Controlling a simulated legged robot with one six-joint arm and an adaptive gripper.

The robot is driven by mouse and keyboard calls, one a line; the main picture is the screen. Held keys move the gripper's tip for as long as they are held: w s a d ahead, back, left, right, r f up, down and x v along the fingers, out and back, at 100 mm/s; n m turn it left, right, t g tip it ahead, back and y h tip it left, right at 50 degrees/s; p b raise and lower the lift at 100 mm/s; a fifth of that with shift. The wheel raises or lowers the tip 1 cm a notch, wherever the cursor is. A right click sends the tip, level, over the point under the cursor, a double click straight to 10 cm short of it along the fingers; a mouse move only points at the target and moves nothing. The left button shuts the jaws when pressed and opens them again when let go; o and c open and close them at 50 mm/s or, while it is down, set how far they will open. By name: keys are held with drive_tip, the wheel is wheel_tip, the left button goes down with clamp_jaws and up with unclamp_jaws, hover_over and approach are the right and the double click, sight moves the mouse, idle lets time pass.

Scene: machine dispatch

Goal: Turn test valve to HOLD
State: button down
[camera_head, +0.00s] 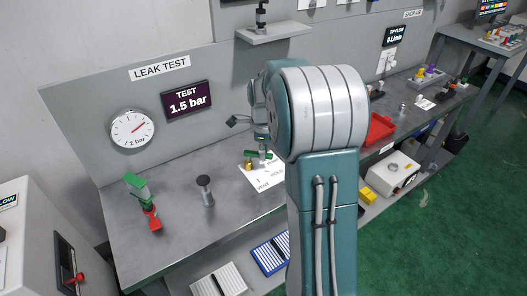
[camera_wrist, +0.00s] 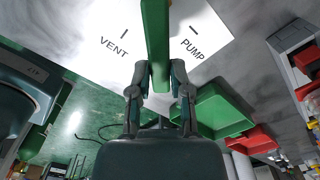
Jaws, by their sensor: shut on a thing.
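The test valve has a green lever (camera_head: 258,155) above a brass body (camera_head: 248,165) on a white label card (camera_head: 262,181) on the bench. In the wrist view the lever (camera_wrist: 156,30) runs up the picture between the VENT and PUMP marks on the card. The HOLD mark is not seen there. My gripper (camera_wrist: 158,75) is shut on the lever, one finger on each side. In the head view my arm hides part of the area right of the valve. The display (camera_head: 187,100) reads TEST 1.5 bar. The gauge (camera_head: 132,129) needle points up and right.
A red and green hand pump or fitting (camera_head: 145,200) and a black-knobbed post (camera_head: 205,190) stand left on the bench. A red bin (camera_head: 380,129) is to the right of my arm. In the wrist view a green tray (camera_wrist: 222,108) lies right of my gripper.

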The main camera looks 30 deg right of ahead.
drive_tip(key=c, duration=0.6)
unclamp_jaws()
drive_tip(key=shift+f, duration=0.1)
drive_tip(key=shift+o, duration=0.2)
wheel_tip(320, 180, up, 12)
drive_tip(key=shift+w, duration=0.15)
